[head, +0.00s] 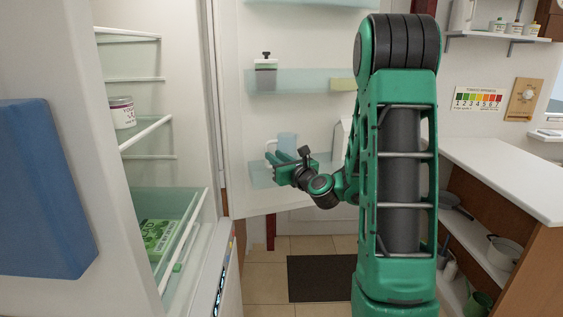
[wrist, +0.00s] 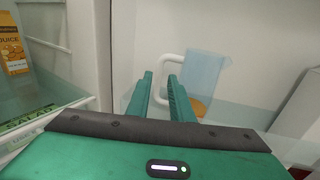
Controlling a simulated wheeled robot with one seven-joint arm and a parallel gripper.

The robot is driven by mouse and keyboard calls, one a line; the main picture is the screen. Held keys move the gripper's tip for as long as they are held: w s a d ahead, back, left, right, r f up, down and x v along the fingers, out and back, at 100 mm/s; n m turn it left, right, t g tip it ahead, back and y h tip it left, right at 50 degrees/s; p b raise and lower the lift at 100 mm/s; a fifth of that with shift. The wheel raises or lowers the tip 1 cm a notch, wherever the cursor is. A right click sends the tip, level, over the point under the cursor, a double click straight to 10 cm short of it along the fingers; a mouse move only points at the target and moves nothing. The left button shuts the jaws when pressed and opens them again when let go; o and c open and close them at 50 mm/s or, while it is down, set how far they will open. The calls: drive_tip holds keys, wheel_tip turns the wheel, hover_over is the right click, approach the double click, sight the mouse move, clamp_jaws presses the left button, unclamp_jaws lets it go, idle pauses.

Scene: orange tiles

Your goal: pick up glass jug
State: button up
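The glass jug (head: 287,143) stands on a door shelf of the open fridge in the head view. It is pale blue and see-through. In the wrist view the jug (wrist: 204,75) shows beyond the fingertips, slightly right of centre, with a white handle (wrist: 170,72) on its left and something orange at its base. My gripper (head: 282,158) is in front of the jug in the head view and hides its lower part. In the wrist view my gripper (wrist: 160,78) has its two green fingers apart with nothing between them. The handle lies ahead of the gap between the fingers.
The fridge door (head: 242,194) stands open, with a dark-capped jar (head: 265,72) on a higher shelf. Fridge shelves at left hold a tub (head: 122,113) and a green packet (head: 158,236). A white carton-like item (head: 341,138) stands right of the jug. A counter (head: 505,180) is at right.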

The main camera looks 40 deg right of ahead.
sight(266, 150)
drive_tip(key=shift+w+d, duration=0.15)
drive_tip(key=shift+w, duration=1.65)
drive_tip(key=shift+w+d, duration=0.15)
drive_tip(key=shift+w, duration=1.65)
clamp_jaws()
drive_tip(key=shift+r, duration=0.1)
